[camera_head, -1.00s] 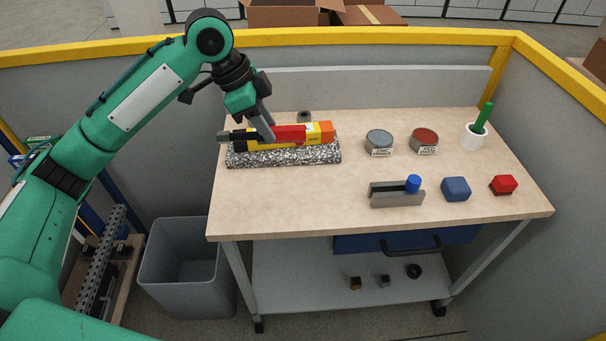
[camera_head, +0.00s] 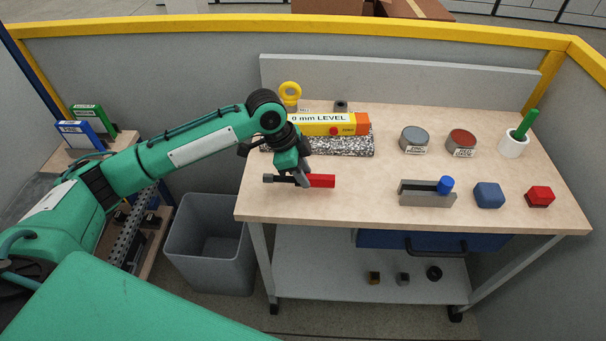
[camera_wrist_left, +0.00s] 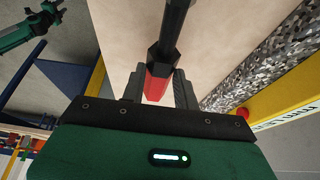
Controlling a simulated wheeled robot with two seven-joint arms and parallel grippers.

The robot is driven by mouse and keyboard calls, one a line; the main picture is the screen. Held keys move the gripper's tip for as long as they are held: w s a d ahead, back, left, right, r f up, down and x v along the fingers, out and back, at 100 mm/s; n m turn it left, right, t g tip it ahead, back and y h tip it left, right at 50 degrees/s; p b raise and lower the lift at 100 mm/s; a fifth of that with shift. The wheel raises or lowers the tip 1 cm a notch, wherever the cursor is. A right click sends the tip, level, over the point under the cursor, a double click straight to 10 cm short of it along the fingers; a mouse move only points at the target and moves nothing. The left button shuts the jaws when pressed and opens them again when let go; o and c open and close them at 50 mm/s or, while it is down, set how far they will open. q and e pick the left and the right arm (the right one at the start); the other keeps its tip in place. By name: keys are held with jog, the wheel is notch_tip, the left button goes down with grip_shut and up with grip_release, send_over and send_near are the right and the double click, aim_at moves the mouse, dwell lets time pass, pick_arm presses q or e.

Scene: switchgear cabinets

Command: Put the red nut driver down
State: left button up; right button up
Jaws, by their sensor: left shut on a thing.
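The red nut driver (camera_head: 321,181) has a red handle and a black shaft. My left gripper (camera_head: 304,180) is shut on it, over the front left part of the wooden bench top (camera_head: 340,205). The driver lies level, shaft to the left and red handle to the right. In the left wrist view the driver (camera_wrist_left: 158,85) sits between the two fingers of my left gripper (camera_wrist_left: 160,88), its black shaft pointing up in the picture. I cannot tell whether the driver touches the bench top. My right gripper is not in view.
Behind the driver, a yellow level (camera_head: 322,124) rests on a speckled stone block (camera_head: 360,148). A grey holder with a blue knob (camera_head: 428,194), a blue block (camera_head: 489,195) and a red block (camera_head: 540,196) stand to the right. A grey bin (camera_head: 210,245) is on the floor at left.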

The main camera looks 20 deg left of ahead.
pick_arm(q)
jog(key=shift+f, duration=0.75)
jog(key=o, duration=1)
jog(key=shift+f, duration=0.1)
jog(key=shift+r, duration=0.2)
jog(key=v, duration=1.2)
jog(key=shift+a, duration=0.1)
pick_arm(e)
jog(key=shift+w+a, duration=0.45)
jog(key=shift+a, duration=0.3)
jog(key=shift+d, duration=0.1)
